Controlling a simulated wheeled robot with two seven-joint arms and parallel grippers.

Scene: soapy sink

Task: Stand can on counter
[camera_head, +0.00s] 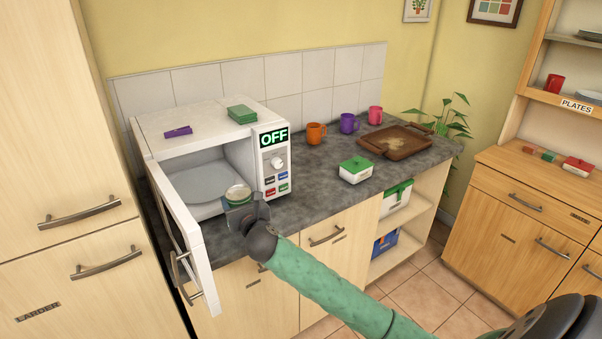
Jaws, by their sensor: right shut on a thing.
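A can (238,194) with a pale round top and a green band shows in front of the open microwave. My right gripper (240,208) is shut on it, and the gripper hides its lower part. The can looks upright; I cannot tell whether its base touches the counter. The dark grey counter (318,203) runs under the microwave (205,150) and on to the right. My left gripper is not in view.
The microwave door (178,225) stands open towards the front, left of my right gripper. A white box with a green lid (356,169), a brown tray (395,142) and orange (316,133), purple (349,123) and red (375,115) mugs stand on the counter.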

